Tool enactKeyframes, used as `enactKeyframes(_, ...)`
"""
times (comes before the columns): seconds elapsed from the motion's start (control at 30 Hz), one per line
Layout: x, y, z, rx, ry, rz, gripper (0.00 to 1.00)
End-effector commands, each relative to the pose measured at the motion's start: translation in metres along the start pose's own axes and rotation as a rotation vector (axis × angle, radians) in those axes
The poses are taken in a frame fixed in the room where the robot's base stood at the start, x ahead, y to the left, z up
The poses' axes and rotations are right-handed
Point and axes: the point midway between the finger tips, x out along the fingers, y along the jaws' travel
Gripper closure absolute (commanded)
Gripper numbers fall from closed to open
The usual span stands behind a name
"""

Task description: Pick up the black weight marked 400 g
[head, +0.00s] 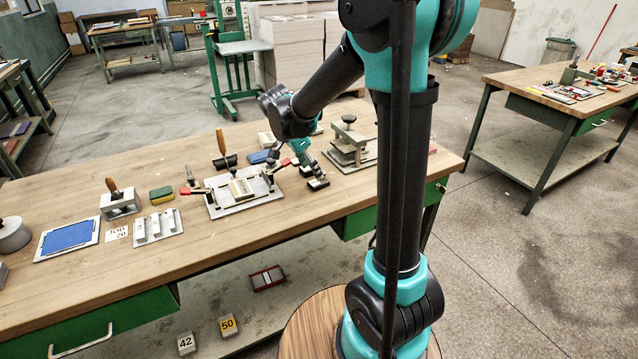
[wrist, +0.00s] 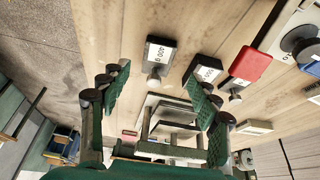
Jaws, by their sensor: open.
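The black weight marked 400 g (wrist: 159,54) has a white label and a round knob. It lies on the wooden bench top (wrist: 110,25) in the upper middle of the wrist view. My gripper (wrist: 158,82) is open, its green-padded fingers spread left and right, with nothing between the tips. In the picture the weight lies just above the gap between the fingertips, apart from both. In the head view my gripper (head: 313,172) is low over the bench beside small dark blocks, whose labels are too small to read.
A second black weight (wrist: 203,70) with a partly readable label lies right of the 400 g one, close to the right fingertip. Another labelled block (wrist: 254,127) and a red block (wrist: 250,64) are further right. A grey press-like fixture (head: 350,148) stands right of my gripper.

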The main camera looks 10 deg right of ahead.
Motion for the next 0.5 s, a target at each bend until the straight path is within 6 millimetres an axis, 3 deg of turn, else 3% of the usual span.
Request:
enactKeyframes(0.3, 0.038, 0.003, -0.001, 0.002, 0.000, 0.000, 0.38)
enactKeyframes(0.5, 0.052, 0.003, -0.001, 0.000, 0.000, 0.000, 0.38)
